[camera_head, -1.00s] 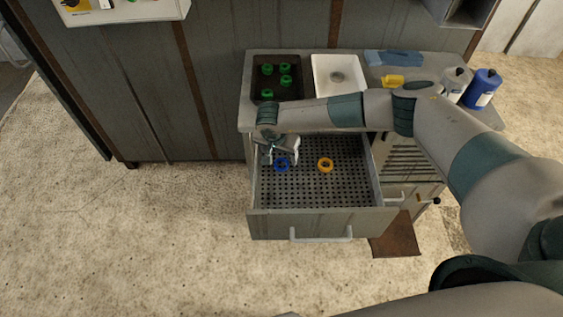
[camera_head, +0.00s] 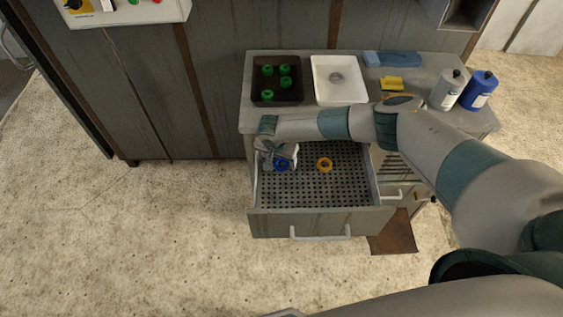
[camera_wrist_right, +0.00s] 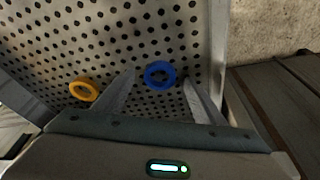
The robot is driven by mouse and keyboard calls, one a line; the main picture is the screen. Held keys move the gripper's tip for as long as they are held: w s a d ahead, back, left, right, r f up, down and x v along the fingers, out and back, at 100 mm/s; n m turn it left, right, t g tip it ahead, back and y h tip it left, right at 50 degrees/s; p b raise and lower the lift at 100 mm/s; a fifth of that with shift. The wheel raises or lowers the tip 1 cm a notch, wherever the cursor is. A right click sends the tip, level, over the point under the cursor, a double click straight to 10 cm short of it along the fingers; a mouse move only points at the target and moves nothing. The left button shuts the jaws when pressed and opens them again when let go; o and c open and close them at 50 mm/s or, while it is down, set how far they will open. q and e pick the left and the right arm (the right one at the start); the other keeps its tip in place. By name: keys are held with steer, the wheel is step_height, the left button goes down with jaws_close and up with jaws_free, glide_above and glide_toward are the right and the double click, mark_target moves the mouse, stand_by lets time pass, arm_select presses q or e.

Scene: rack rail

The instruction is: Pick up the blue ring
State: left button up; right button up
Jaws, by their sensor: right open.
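The blue ring (camera_head: 281,166) lies on the perforated floor of the open drawer (camera_head: 330,222), towards its left side. It also shows in the right wrist view (camera_wrist_right: 159,74). My right gripper (camera_head: 279,163) is lowered into the drawer at the ring. In the right wrist view its two fingers (camera_wrist_right: 160,88) are apart, one on each side of the blue ring, with a gap to it. The gripper holds nothing. It partly hides the ring in the head view. My left gripper is not in view.
An orange ring (camera_head: 325,164) lies right of the blue one in the drawer; it shows in the wrist view (camera_wrist_right: 83,91). The drawer's walls surround the gripper. Above, the counter holds a dark tray (camera_head: 290,96), a white basin (camera_head: 340,92) and bottles (camera_head: 478,90).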

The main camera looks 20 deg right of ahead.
steer(key=shift+w+d+f, duration=0.1)
steer(key=shift+f, duration=0.35)
steer(key=shift+c, duration=0.4)
steer(key=c, duration=1.1)
steer(key=shift+r, duration=0.1)
step_height(320, 180, up, 10)
steer(key=b, duration=0.3)
steer(key=shift+b, duration=0.4)
